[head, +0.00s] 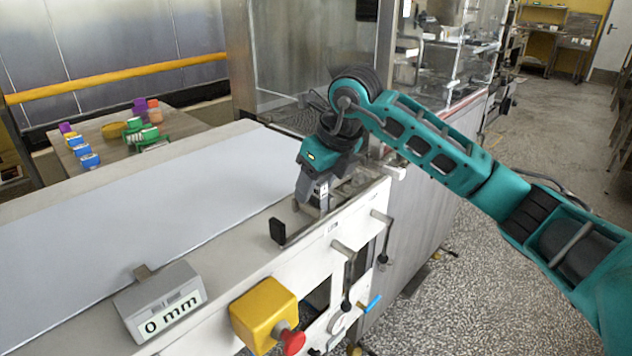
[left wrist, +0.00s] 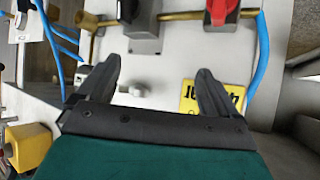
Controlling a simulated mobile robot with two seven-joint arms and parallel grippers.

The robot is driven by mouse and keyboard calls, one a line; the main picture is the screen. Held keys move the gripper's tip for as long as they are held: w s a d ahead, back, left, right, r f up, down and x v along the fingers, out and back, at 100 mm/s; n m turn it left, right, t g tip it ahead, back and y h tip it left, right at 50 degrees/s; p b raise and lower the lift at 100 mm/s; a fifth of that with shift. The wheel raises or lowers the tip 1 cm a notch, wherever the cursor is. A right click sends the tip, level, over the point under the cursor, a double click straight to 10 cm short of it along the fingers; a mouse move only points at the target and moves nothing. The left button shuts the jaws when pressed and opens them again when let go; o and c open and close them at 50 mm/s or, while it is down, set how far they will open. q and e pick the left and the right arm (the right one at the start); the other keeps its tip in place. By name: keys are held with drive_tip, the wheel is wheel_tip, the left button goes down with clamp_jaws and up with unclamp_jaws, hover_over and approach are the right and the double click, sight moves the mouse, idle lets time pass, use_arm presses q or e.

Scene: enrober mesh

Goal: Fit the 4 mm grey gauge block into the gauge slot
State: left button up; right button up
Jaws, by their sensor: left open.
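My right gripper (head: 312,198) is over the near edge of the machine, its fingers pointing down. I cannot tell whether its jaws are open or hold anything. My left gripper (left wrist: 161,68) shows only in the left wrist view; its two dark fingers are wide apart with nothing held between them. I cannot make out the 4 mm grey gauge block or the gauge slot in either view. A grey display box (head: 158,298) reading "0 mm" sits on the machine's near rim at the lower left.
A pale belt (head: 140,230) runs along the machine. A yellow box with a red button (head: 265,312), black levers (head: 348,275) and a small dark plate (head: 277,231) stick out along the front. A side table (head: 105,150) holds coloured items. The left wrist view shows a red knob (left wrist: 222,10) and blue hoses (left wrist: 262,65).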

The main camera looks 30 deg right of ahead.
drive_tip(key=shift+r, duration=0.25)
drive_tip(key=p+v, duration=0.1)
drive_tip(key=v, duration=1)
drive_tip(key=shift+s+r, duration=0.2)
drive_tip(key=shift+r, duration=0.15)
drive_tip(key=shift+s+d+f, duration=0.1)
